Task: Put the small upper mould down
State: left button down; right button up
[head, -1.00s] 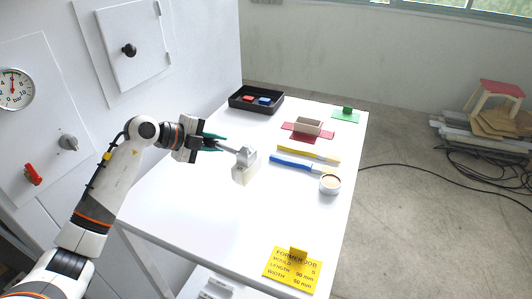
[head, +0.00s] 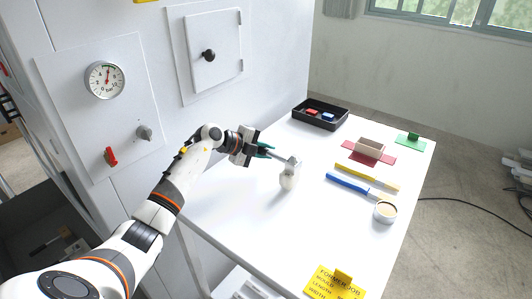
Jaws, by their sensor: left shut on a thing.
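The small upper mould (head: 288,181) is a pale white block with a grey fitting on top. It is at the end of my left gripper (head: 284,158), over the left-middle part of the white table (head: 232,210). My left gripper is shut on the mould by its top. The mould's underside is near the table top; I cannot tell whether it touches. My right gripper does not show.
A black tray (head: 320,123) with red and blue pieces stands at the back. A box on a red sheet (head: 370,149), a green plate (head: 411,141), yellow and blue strips (head: 347,185), a round tin (head: 385,212) and a yellow job card (head: 334,287) lie around. A machine cabinet (head: 180,110) stands left.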

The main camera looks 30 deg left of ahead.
pick_arm(q)
jog(key=shift+f, duration=0.4)
jog(key=c, duration=1.3)
grip_release()
jog(key=shift+o, duration=0.2)
jog(key=b+v, duration=0.1)
jog(key=v, duration=1.1)
jog(key=shift+b, duration=0.3)
